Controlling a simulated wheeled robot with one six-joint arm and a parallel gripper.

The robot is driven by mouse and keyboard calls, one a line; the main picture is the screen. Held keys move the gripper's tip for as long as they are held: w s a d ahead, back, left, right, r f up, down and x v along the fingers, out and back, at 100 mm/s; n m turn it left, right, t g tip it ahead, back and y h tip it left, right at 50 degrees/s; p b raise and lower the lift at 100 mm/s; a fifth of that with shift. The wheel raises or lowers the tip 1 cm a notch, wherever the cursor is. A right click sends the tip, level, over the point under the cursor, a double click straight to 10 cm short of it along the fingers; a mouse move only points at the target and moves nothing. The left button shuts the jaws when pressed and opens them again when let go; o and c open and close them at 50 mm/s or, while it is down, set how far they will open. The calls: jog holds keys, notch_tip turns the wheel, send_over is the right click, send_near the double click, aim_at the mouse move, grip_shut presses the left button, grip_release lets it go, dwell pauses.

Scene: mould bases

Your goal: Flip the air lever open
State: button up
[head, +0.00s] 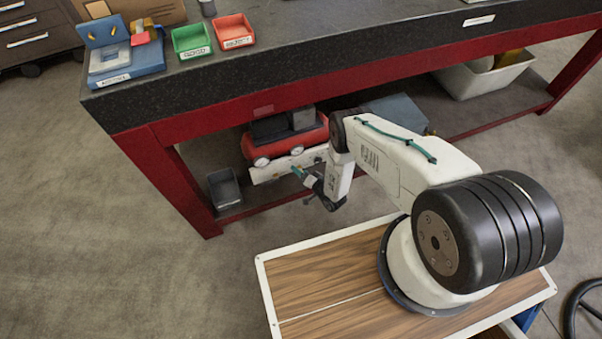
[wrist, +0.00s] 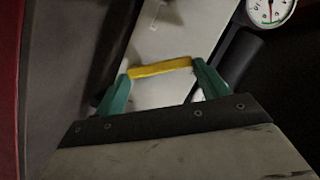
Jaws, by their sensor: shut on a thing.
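The yellow air lever (wrist: 160,68) shows in the wrist view as a short bar in front of a pale panel. My gripper (wrist: 161,72) has one teal finger at each end of this bar and is shut on it. In the head view my gripper (head: 297,171) reaches under the bench, at the front of the pale panel (head: 272,171) below the red compressor (head: 285,145). The lever cannot be made out in the head view. Its pivot is not clear in the wrist view.
A white dial gauge (wrist: 270,10) is at the wrist view's upper right. The red bench frame (head: 180,180) and dark worktop (head: 300,62) stand over the lower shelf. A black bin (head: 224,190) sits left of the compressor. A pale tub (head: 485,78) is farther right.

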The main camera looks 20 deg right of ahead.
jog(key=shift+w, duration=0.1)
jog(key=o, duration=1.4)
jog(key=shift+v, duration=3.95)
